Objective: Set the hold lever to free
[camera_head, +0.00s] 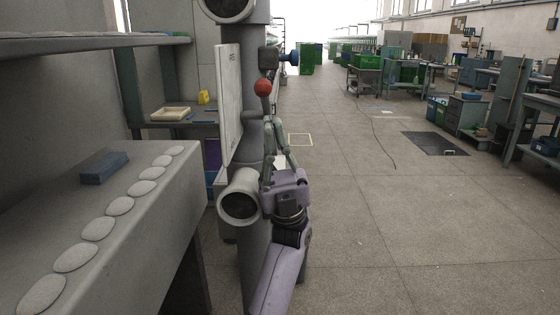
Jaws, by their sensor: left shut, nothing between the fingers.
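The hold lever appears to be the short lever with a red ball knob (263,87), hanging below a dark block (268,57) on the side of the grey machine column. My left gripper (269,122) comes up from the bottom of the head view. Its fingers are closed together and empty. The fingertips are just below the red knob in the picture; I cannot tell whether they touch it or how far apart they are in depth. Any free or hold marking is not readable. My right gripper is not in view.
A pale panel (229,105) stands left of the knob. A round grey tube end (239,196) juts out left of my gripper. A grey bench (150,225) with several pale discs and a blue block (104,168) fills the left. The floor to the right is open.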

